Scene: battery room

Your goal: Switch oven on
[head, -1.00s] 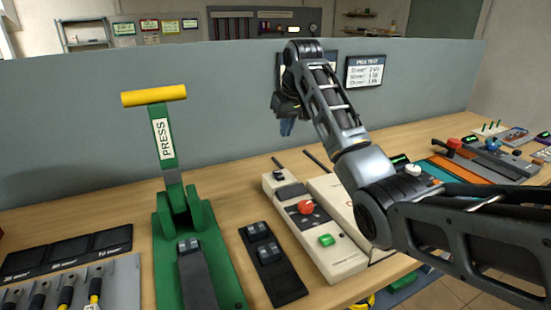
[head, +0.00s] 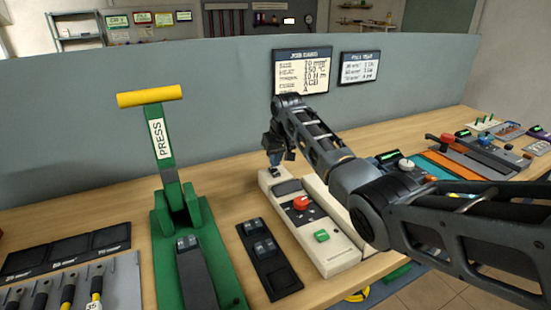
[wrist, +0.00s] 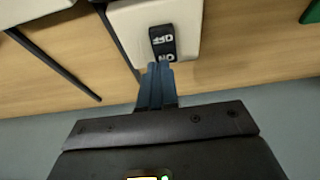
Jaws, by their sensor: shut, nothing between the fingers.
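The beige oven unit (head: 338,252) lies on the bench, with a red knob (head: 302,203) and a green button (head: 321,236) on its top. A black rocker switch marked ON and OFF (wrist: 162,40) sits at the unit's end in the wrist view. My gripper (wrist: 157,68) is shut and empty, its blue fingertips at the ON end of the switch. I cannot tell whether they touch it. In the head view my gripper (head: 274,164) is low over the unit's far end and partly hides the switch.
A green press (head: 172,225) with a yellow handle stands to the left, and a black two-part block (head: 268,262) lies between it and the oven. A grey partition (head: 120,130) with a job card (head: 302,72) rises behind.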

